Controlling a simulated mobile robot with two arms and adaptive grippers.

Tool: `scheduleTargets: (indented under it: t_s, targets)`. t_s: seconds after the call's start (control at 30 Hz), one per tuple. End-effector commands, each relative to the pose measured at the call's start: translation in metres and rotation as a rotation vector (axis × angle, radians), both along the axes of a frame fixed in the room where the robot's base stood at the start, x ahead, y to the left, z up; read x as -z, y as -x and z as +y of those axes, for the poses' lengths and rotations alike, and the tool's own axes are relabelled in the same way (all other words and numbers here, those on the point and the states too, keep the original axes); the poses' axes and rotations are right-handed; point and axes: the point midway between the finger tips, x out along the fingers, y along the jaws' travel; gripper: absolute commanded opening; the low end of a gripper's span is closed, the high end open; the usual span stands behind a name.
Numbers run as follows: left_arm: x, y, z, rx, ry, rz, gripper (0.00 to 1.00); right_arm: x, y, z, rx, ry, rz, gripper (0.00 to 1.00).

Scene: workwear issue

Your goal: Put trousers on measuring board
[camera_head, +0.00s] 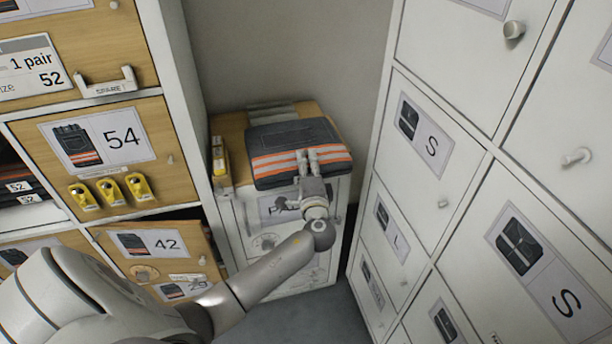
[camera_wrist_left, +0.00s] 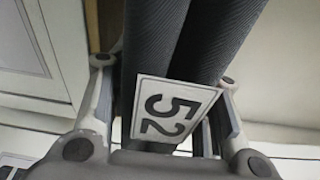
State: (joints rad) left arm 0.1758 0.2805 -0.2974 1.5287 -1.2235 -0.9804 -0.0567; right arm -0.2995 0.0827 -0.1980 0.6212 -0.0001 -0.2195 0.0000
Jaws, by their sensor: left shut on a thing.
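The folded trousers (camera_head: 295,137) are dark grey with orange and pale stripes near the front edge. My left gripper (camera_head: 308,158) is shut on their front edge. In the left wrist view the dark cloth (camera_wrist_left: 195,40) lies between the fingers, with a white "52" tag (camera_wrist_left: 175,107) at the near edge. The trousers are over the top of a low cabinet; I cannot tell whether they touch it. A grey strip (camera_head: 272,112) shows behind them; it may be part of the measuring board, mostly hidden by the trousers. My right gripper is not in view.
The low white cabinet (camera_head: 285,235) has a wooden top (camera_head: 230,128). A yellow item (camera_head: 219,158) stands at its left. Wooden lockers (camera_head: 110,140) rise on the left, with a door labelled 42 (camera_head: 150,243) ajar. White lockers (camera_head: 420,135) close in the right side.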

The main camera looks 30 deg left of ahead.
Motion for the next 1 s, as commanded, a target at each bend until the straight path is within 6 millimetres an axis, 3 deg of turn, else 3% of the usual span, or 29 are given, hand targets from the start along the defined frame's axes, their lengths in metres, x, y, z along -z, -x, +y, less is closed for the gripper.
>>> scheduleTargets:
  t_s: [0.3,0.67,0.7,0.87,1.0]
  targets:
    - [0.033,-0.001,0.000,0.001,-0.005,-0.003,0.00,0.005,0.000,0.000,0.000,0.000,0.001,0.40]
    - [0.037,0.000,0.000,0.001,-0.003,-0.004,0.00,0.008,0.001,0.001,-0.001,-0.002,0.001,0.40]
    - [0.039,0.000,0.000,0.001,0.001,0.001,0.47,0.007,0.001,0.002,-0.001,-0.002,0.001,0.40]
    - [0.039,0.000,0.000,0.001,0.001,0.001,0.66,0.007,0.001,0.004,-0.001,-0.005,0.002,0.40]
    - [0.039,0.000,0.000,0.001,0.001,0.001,0.66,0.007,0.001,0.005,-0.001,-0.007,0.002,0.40]
